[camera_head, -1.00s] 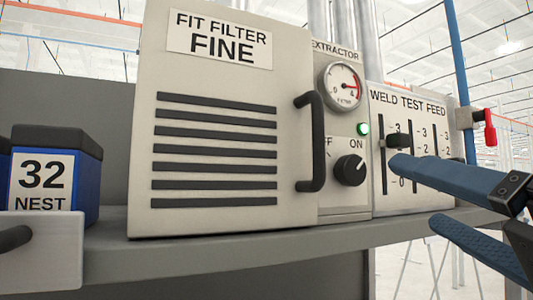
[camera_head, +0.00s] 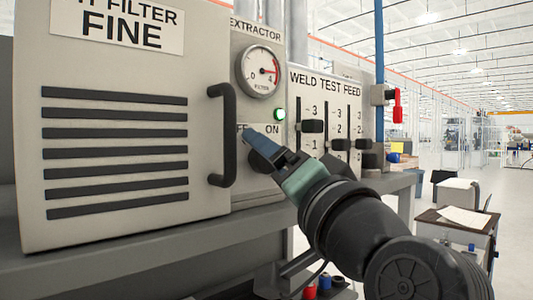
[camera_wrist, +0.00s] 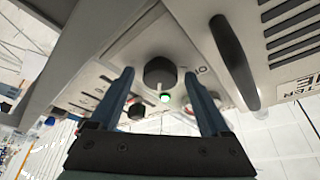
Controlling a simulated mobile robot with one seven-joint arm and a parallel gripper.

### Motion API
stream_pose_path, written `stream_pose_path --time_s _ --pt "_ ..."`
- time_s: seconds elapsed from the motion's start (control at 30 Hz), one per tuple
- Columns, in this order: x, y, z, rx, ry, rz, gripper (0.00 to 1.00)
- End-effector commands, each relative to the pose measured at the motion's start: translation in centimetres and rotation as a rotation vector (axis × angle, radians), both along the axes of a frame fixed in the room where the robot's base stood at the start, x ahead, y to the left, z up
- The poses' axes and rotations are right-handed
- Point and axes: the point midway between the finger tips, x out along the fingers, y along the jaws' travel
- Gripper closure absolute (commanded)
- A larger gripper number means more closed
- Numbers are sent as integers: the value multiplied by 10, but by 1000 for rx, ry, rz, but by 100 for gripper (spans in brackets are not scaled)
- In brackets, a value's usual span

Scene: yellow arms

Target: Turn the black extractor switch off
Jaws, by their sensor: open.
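The black extractor switch (camera_head: 259,163) is a round knob on the beige extractor panel, under the gauge and beside the ON label (camera_head: 272,129). In the head view my gripper (camera_head: 264,147) is in front of it and hides part of it; the OFF label is partly covered. The wrist view shows the knob (camera_wrist: 160,72) between my two blue fingers (camera_wrist: 158,80), with visible gaps on both sides. The gripper is open. The green lamp (camera_head: 279,114) is lit. Where the knob points is hard to tell now.
A black handle (camera_head: 229,135) on the filter door stands just left of the knob. The weld test feed panel (camera_head: 328,110) with several black sliders is to the right. A grey shelf (camera_head: 120,262) runs below the panels. A red-handled valve (camera_head: 397,105) is farther right.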

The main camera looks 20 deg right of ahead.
Motion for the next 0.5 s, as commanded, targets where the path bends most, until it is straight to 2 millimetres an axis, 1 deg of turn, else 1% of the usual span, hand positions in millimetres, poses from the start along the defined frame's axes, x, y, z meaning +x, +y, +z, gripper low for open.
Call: stream_pose_path --time_s 0.1,0.13,0.27,0.3,0.37,0.4,0.47,0.5 --pt "0 0 0 0 0 0 19" --pt "0 0 0 0 0 0 21" --pt "0 0 0 0 0 0 44" --pt "0 0 0 0 0 0 52" --pt "0 0 0 0 0 0 62" --pt "0 0 0 0 0 0 70" --pt "0 0 0 0 0 0 80" --pt "0 0 0 0 0 0 88"
